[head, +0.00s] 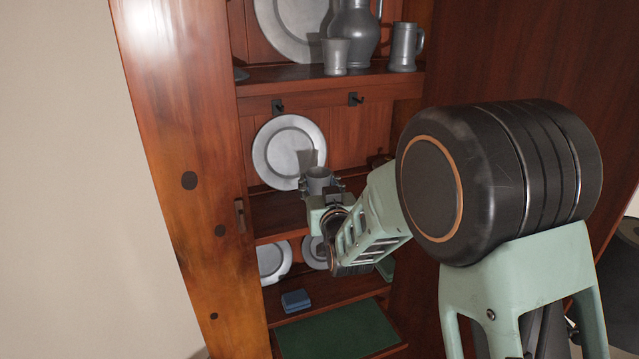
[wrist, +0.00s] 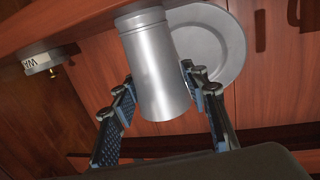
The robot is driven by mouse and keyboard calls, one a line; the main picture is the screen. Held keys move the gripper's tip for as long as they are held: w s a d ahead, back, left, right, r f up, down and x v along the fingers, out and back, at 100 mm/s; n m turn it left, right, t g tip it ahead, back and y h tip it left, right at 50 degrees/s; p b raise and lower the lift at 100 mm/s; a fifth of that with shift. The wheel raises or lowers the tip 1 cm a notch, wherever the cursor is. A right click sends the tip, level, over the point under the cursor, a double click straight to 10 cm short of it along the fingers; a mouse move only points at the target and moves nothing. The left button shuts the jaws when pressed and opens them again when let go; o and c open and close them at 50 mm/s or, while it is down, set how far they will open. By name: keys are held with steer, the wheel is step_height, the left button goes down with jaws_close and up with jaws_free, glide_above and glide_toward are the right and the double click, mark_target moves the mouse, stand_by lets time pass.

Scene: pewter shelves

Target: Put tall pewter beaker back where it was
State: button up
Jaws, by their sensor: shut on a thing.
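The tall pewter beaker (head: 319,177) is in my gripper (head: 322,189), in front of the middle shelf (head: 275,213) of the wooden cupboard. In the wrist view the beaker (wrist: 155,65) is a smooth grey flared cylinder between the two fingers of my gripper (wrist: 157,76). The fingers are shut on it from both sides. A pewter plate (head: 289,151) stands upright against the back panel behind the beaker. It also shows behind the beaker in the wrist view (wrist: 222,45). My gripper hides part of the beaker in the head view, and whether it touches the shelf is unclear.
The upper shelf (head: 290,76) holds a large plate (head: 290,25), a jug (head: 353,35), a small beaker (head: 336,57) and a tankard (head: 405,47). Two hooks hang below it. Lower are plates (head: 274,261), a blue box (head: 295,301) and a green mat (head: 335,333). A lettered round item (wrist: 42,62) sits left.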

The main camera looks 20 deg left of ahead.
steer(key=shift+s+r, duration=0.15)
steer(key=shift+r, duration=0.05)
steer(key=shift+f, duration=0.2)
steer(key=o, duration=1.3)
steer(key=shift+r, duration=0.1)
steer(key=shift+r, duration=0.2)
steer(key=b+v, duration=0.1)
steer(key=v, duration=1.1)
steer(key=shift+f+b, duration=0.2)
steer(key=shift+b, duration=0.2)
steer(key=shift+r, duration=0.15)
